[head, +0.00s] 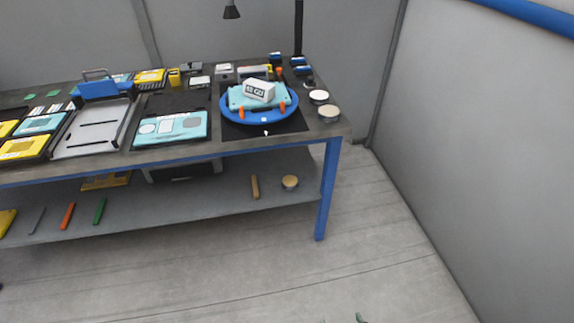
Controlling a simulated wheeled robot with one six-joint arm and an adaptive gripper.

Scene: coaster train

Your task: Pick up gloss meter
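The gloss meter appears to be a small white box (259,91) with a dark-lettered label reading like "83 GU". It sits tilted on top of a light teal part (238,99), which rests on a round blue stand (258,117) at the right end of the workbench. Orange pegs stand at the sides of the teal part. Small dark greenish tips (360,318) at the bottom edge may be part of my gripper. They are far from the box and too cut off to show whether the gripper is open or shut.
The workbench (240,146) has blue legs and a lower shelf with loose bars. Round discs (329,113) stand at its right end. Trays fill the left. Floor in front is clear; a grey wall is right.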

